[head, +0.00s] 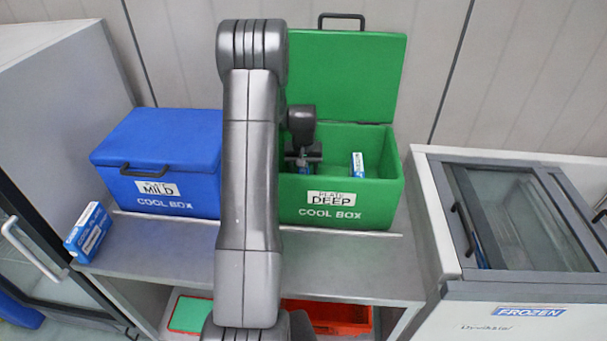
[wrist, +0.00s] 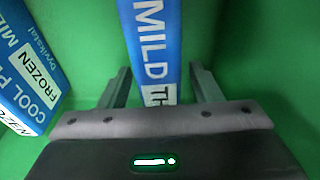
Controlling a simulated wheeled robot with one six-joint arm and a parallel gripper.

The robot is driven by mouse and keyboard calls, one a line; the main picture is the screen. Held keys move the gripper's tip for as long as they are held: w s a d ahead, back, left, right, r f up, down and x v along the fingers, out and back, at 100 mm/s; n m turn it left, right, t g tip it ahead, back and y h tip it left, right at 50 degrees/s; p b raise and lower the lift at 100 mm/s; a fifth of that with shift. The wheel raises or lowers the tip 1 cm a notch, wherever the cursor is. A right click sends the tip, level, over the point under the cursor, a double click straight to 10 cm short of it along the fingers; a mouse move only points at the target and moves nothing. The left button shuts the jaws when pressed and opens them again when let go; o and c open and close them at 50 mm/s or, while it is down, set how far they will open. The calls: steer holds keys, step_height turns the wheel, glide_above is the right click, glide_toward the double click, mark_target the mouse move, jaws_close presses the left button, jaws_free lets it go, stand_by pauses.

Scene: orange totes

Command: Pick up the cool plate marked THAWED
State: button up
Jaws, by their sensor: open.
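A blue cool plate (wrist: 152,40) with a white edge label reading "MILD" and the start "TH" stands inside the green cool box (head: 330,215). The rest of its label is hidden behind my gripper's body. My gripper (wrist: 161,88) is open, with one finger on each side of this plate and a gap visible on both sides. In the head view my gripper (head: 303,158) is down inside the green box, partly hidden by my arm. A second blue plate, marked "COOL PLATE FROZEN" (wrist: 32,70), is at the left in the wrist view.
The green box's lid (head: 345,75) stands open; its front reads "PLATE DEEP". A closed blue cool box (head: 165,165) marked "MILD" stands left. A blue-white carton (head: 88,232) sits at the bench's left end. A freezer (head: 500,300) marked "FROZEN" is at right.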

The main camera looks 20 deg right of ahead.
steer(key=c, duration=1.3)
jaws_close()
steer(key=shift+r, duration=0.1)
